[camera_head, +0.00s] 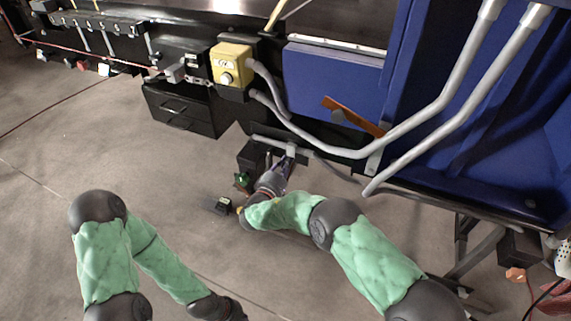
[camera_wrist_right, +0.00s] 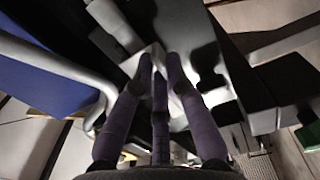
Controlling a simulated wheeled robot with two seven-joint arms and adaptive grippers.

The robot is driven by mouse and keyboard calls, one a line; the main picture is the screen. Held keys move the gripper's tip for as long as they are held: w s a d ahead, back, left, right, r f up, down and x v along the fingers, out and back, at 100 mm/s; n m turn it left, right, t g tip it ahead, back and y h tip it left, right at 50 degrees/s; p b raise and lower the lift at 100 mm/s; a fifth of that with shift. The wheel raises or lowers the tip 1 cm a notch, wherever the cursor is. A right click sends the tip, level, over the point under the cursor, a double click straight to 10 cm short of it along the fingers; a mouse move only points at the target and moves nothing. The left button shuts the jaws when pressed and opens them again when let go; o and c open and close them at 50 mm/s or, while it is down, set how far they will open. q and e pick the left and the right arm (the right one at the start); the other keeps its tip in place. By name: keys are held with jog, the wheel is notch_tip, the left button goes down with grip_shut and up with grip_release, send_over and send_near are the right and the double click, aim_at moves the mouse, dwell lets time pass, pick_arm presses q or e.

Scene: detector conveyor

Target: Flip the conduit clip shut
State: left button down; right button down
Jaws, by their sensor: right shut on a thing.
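My right gripper (camera_head: 287,165) is low at the front of the dark machine, pointing up in the head view at a small light-grey piece (camera_head: 291,149) on a short grey bar (camera_head: 268,142). In the right wrist view, the purple-grey fingers (camera_wrist_right: 161,75) are closed in at a pale grey piece (camera_wrist_right: 157,54). I take this piece for the conduit clip, but its shape is mostly hidden by the fingers, and its angle cannot be told. My left arm is folded at the lower left of the head view; its gripper does not show.
Thick grey conduits (camera_head: 440,102) curve across the blue panel to the yellow box (camera_head: 232,64). An orange lever (camera_head: 352,115) sticks out above the right gripper. A small black box (camera_head: 220,205) lies on the floor beside my right wrist. The floor at left is clear.

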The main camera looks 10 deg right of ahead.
jog(key=c, duration=1.2)
grip_release()
jog(key=shift+d+f, duration=0.1)
jog(key=shift+d, duration=0.05)
jog(key=shift+c, duration=0.2)
jog(key=v, duration=1.2)
